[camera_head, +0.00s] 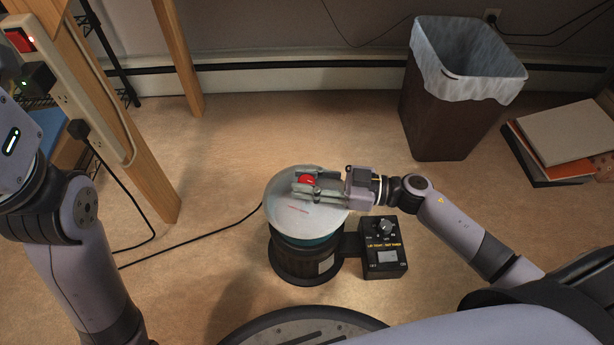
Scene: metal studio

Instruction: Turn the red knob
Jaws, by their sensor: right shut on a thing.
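The red knob (307,180) sits on top of a round, pale disc-shaped lid (303,216) over a dark cylindrical base (300,264). My right gripper (306,186) reaches in from the right, low over the lid, with its fingers on either side of the red knob. It is shut on the knob, and the fingers hide part of it. My left arm stands at the left edge of the view, and its gripper is not visible.
A black control box (384,262) with a silver dial adjoins the base on the right. A lined waste bin (455,120) stands behind, at the right, near books (565,130). A wooden-legged table (150,180) with a power strip (75,85) is at the left. A cord crosses the floor.

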